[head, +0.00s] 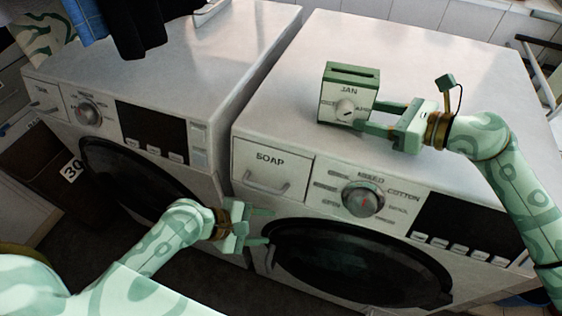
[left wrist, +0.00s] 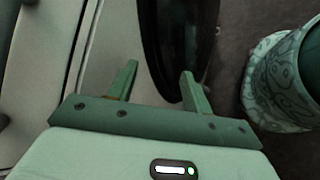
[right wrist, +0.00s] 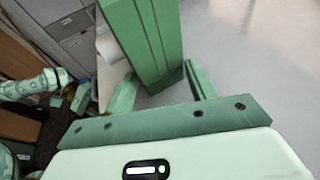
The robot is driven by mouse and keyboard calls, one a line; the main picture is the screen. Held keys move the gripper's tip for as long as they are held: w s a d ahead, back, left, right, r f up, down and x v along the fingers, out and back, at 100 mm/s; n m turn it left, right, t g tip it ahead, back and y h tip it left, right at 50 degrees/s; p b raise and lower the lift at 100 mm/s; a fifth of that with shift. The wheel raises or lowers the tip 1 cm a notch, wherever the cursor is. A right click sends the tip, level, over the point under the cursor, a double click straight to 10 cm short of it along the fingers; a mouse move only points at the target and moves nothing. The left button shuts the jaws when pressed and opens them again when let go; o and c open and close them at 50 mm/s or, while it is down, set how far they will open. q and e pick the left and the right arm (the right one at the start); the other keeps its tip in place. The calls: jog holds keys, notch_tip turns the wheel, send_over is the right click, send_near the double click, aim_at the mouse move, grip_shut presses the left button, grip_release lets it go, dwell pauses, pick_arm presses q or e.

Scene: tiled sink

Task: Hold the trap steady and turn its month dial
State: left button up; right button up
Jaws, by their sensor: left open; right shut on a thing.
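The trap (head: 351,77) is a small green box with a pale front face and a slot in its top. It stands upright on the right washing machine, near its front edge. The month dial (head: 345,107) is a pale round knob on its front, with JAN lettered above and partly legible labels at the sides. My right gripper (head: 370,114) is shut on the trap from the right, with a finger at its front and one behind. The right wrist view shows the trap's green side (right wrist: 150,40) between the fingers. My left gripper (head: 264,228) is open and empty, low before the machines.
The right machine's top (head: 440,62) is clear around the trap. Below the trap are a soap drawer (head: 272,168), a programme knob (head: 363,198) and a dark round door (head: 350,265). Dark clothes (head: 135,25) hang over the left machine (head: 215,55).

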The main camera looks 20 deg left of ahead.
aim_at(340, 113)
pick_arm(q)
jog(key=s+a+r+m+t, duration=0.15)
jog(key=r+m, duration=0.35)
jog(key=m, duration=0.9)
jog(key=s+a+r+m, duration=0.25)
jog(key=r+m, duration=0.25)
jog(key=m, duration=1)
jog(key=w+d+r+m+t+h, duration=0.25)
jog(key=w+r+m, duration=0.25)
jog(key=r+m, duration=0.25)
jog(key=w+d+r+m+t+h, duration=0.1)
jog(key=w+d+r+m+t, duration=0.25)
jog(key=r+m, duration=0.45)
jog(key=shift+n+g+y, duration=0.25)
jog(key=shift+n+g, duration=0.2)
jog(key=shift+n, duration=0.4)
jog(key=x, duration=0.4)
jog(key=r+x, duration=0.1)
jog(key=x, duration=0.7)
jog(key=shift+w+r, duration=0.1)
jog(key=shift+w, duration=0.05)
